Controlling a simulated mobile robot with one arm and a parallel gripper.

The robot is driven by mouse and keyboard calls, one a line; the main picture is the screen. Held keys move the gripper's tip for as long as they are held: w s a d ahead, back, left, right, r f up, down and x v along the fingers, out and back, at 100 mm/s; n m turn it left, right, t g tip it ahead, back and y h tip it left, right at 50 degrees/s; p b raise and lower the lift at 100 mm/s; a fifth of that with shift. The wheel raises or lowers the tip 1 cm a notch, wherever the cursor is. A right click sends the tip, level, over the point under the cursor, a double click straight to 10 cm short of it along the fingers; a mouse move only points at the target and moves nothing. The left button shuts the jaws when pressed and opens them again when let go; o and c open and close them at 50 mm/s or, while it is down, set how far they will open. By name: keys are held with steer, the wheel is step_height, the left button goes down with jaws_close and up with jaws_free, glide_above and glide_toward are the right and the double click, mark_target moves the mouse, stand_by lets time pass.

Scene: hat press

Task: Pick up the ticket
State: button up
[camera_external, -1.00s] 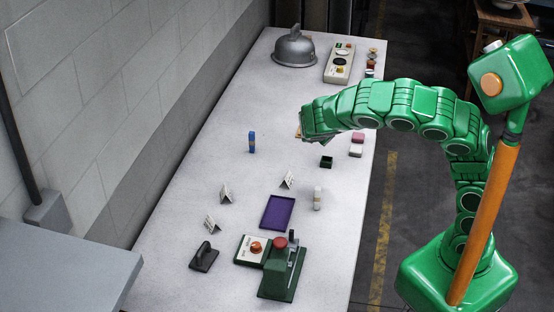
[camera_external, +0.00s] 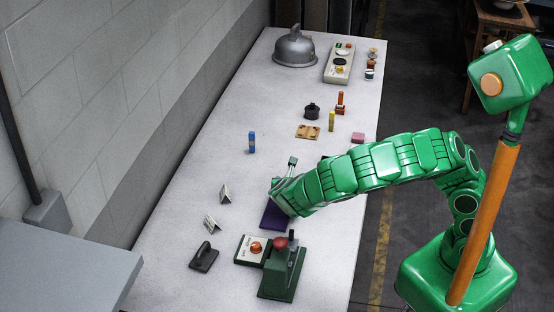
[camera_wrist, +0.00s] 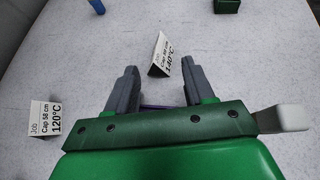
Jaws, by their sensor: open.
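The tickets are folded white cards with black print. In the wrist view one marked 140°C (camera_wrist: 161,55) stands just beyond the gap between the fingertips of my gripper (camera_wrist: 159,70). My gripper is open and nothing is between its fingers. A second ticket, marked 120°C (camera_wrist: 45,117), stands to the left, well outside the fingers. In the external view, two tickets show, one at the back (camera_external: 225,194) and one nearer the front (camera_external: 211,223). My gripper (camera_external: 281,181) hides the 140°C ticket there.
A purple tray (camera_external: 271,218) lies partly hidden under my arm. A green press (camera_external: 283,275), a control box with an orange button (camera_external: 253,249) and a dark stamp-like block (camera_external: 204,257) stand in front. A blue block (camera_external: 252,142) and a wooden plate (camera_external: 307,132) lie farther back.

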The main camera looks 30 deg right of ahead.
mark_target(287, 175)
steer(key=shift+r+x, duration=0.15)
steer(key=shift+x, duration=1.1)
steer(key=shift+r+x, duration=0.2)
steer(key=shift+x, duration=1.9)
steer(key=shift+a, duration=0.1)
jaws_close()
